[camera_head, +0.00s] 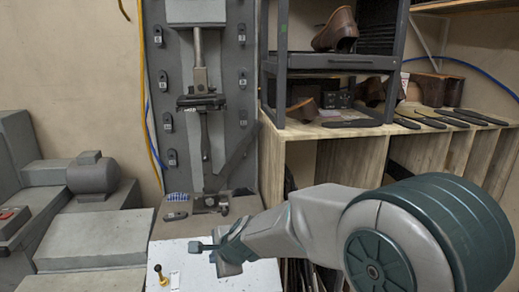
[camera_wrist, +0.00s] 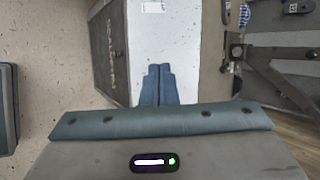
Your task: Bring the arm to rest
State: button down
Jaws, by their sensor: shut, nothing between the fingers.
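My arm reaches in from the lower right of the head view, and its large grey and teal joints fill that corner. My gripper (camera_head: 194,247) points left, just over a white work surface (camera_head: 240,278) in front of the sole stitcher (camera_head: 215,100). In the wrist view my gripper (camera_wrist: 159,67) shows two blue-grey fingers side by side, closed together with nothing between them. The white surface (camera_wrist: 180,30) lies beyond the fingertips. I cannot tell the exact gap between the fingers and that surface.
A small yellow and black part (camera_head: 161,274) stands on the white surface, left of the gripper. A wooden shelf unit (camera_head: 360,160) with shoes and soles stands behind the arm. A grey machine (camera_head: 85,240) is at left. The wrist view shows a speckled floor (camera_wrist: 50,60).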

jog(key=s+d+r+n+g+h+p, duration=0.1)
jog(key=s+d+r+n+h, duration=0.1)
jog(key=s+d+n, duration=0.4)
jog(key=s+d+r+n+g+h+p, duration=0.1)
jog(key=s+d+n, duration=0.6)
jog(key=s+d, duration=0.8)
jog(key=d+r+g+h, duration=0.1)
jog(key=d+r+h, duration=0.1)
jog(key=d, duration=0.3)
jog(key=shift+r+n+h, duration=0.15)
jog(key=shift+n+h, duration=0.15)
jog(key=shift+s, duration=0.1)
